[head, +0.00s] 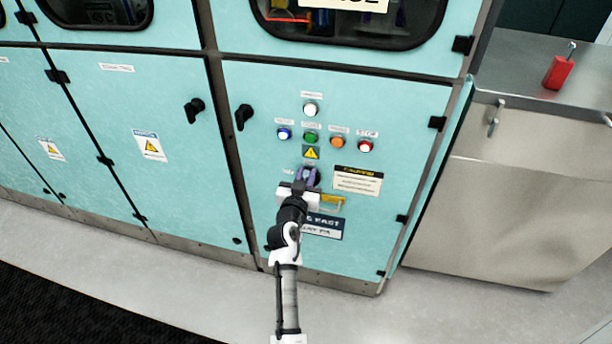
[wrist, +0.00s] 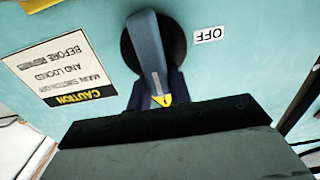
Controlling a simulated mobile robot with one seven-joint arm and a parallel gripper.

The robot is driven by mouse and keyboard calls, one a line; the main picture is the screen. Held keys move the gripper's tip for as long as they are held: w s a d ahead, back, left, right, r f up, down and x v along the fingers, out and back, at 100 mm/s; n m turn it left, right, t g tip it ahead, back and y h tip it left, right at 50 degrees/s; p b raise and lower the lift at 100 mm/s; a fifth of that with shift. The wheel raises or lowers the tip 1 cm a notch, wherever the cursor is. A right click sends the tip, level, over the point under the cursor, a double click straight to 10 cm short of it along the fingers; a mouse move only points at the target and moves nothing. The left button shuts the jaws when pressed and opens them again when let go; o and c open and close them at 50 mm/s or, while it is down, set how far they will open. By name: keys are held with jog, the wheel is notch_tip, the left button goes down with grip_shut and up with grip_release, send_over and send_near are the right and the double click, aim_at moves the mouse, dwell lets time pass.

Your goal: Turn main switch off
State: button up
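The main switch is a rotary switch with a round black base and a grey-blue handle (wrist: 148,45) that has a yellow tip. The wrist view is upside down to the panel, and the handle's yellow tip points toward the bottom of that picture. A white OFF label (wrist: 210,35) sits beside the black base, away from where the tip points. My gripper (head: 308,178) is at the switch in the head view, with purple fingers around the handle. In the wrist view, dark finger parts flank the handle near its tip. Whether they press on it cannot be told.
A caution label (head: 357,181) is right of the switch. Lit buttons, including a green one (head: 310,137) and a red one (head: 365,146), sit above. A yellow part (head: 332,202) is just below right. A black door handle (head: 243,117) is up left. A metal counter (head: 500,200) stands right.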

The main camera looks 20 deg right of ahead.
grip_shut()
jog(key=shift+a+n, duration=0.1)
jog(key=shift+n, duration=0.2)
jog(key=shift+w+a+f+n, duration=0.25)
jog(key=shift+a+f+n, duration=0.2)
jog(key=shift+n, duration=2.4)
jog(key=shift+w+a+f+n, duration=0.3)
jog(key=shift+f+n, duration=0.25)
jog(key=shift+n, duration=2.35)
jog(key=shift+w+a+f+n, duration=0.25)
jog(key=shift+a+f+n, duration=0.2)
jog(key=shift+n, duration=2.4)
jog(key=shift+d+f, duration=0.1)
